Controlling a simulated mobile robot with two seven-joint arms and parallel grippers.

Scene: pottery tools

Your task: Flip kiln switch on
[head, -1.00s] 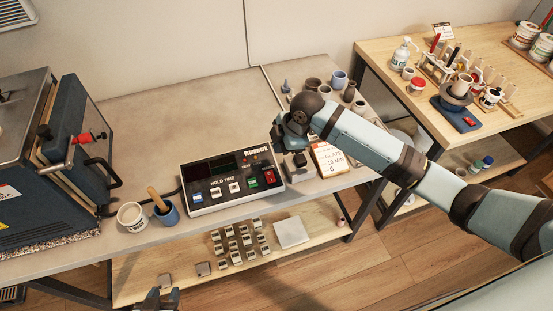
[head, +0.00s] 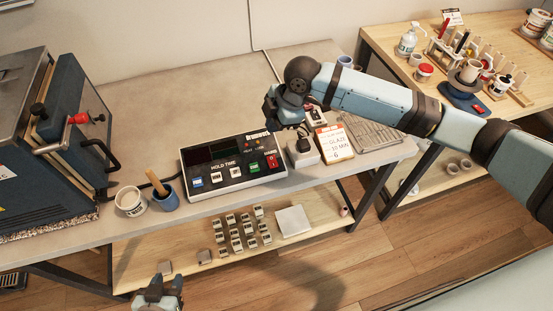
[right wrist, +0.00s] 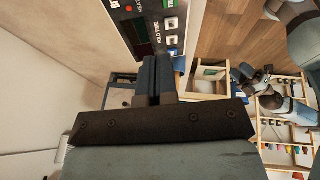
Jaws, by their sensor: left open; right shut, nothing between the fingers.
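The kiln controller (head: 232,168), a grey box with a dark panel marked HOLD TIME, sits on the bench. Its red rocker switch (head: 272,162) is at the right end, beside a green button (head: 254,167); the switch face looks bright red. My right gripper (head: 301,127) is above and to the right of the controller, apart from the switch. In the right wrist view its fingers (right wrist: 153,80) are shut and empty, with part of the controller (right wrist: 150,28) beyond; the red switch is out of that view. My left gripper (head: 160,288) is open and empty, low in front of the bench.
The kiln (head: 72,130) stands at the left. A white cup (head: 130,202) and a blue cup (head: 166,198) stand left of the controller. A white block (head: 303,156) with a dark top, a note card (head: 335,144) and a grey keyboard-like tray (head: 372,133) lie right of it.

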